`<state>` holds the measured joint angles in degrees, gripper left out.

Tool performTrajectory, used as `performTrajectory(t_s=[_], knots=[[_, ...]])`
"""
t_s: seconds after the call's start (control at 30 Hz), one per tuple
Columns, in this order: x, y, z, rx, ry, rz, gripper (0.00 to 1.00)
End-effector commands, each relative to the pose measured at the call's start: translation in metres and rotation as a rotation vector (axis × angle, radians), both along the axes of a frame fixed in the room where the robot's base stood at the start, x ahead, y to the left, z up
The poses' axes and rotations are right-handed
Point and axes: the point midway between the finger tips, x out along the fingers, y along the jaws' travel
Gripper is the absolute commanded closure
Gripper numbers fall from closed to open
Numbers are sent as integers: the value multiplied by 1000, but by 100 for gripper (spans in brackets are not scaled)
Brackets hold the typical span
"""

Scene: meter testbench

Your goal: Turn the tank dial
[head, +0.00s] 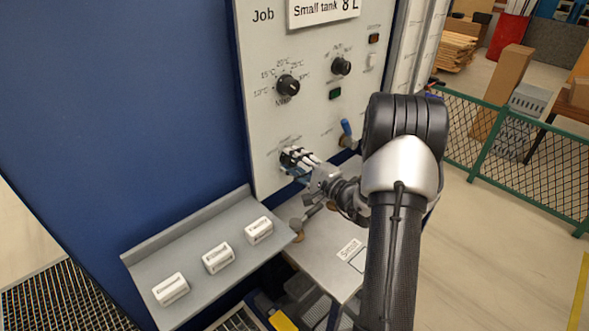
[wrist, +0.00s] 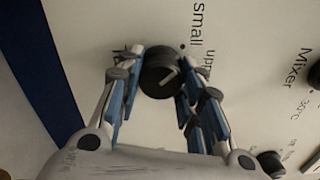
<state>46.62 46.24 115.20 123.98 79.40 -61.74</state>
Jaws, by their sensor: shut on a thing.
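The tank dial (wrist: 158,74) is a round black knob with a white pointer mark on the pale panel. In the wrist view it sits between the two fingers of my gripper (wrist: 161,70), and the word "small" is printed beside it. My gripper is shut on the dial, one finger at each side. In the head view my gripper (head: 297,158) reaches the lower left of the panel, and its fingers largely hide the dial. A sign (head: 322,8) at the top reads "Small tank 8 L".
Above are a black temperature dial (head: 288,86) and another black dial (head: 341,66). A grey shelf (head: 190,240) with three white blocks lies lower left. A small table (head: 325,262) is below.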

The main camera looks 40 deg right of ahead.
Motion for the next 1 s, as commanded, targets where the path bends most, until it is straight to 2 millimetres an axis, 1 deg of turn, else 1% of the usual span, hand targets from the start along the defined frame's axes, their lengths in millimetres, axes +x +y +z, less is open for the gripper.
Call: performTrajectory(t_s=[0.2, 0.63, 0.67, 0.93, 1.0], knots=[[0, 0, -1, -41, -5, 0, 90], [0, 0, 0, -47, -6, 0, 90], [0, 0, 0, -47, -6, 0, 64], [0, 0, 0, -46, -5, 0, 46], [0, 0, 0, -45, -5, 0, 46]])
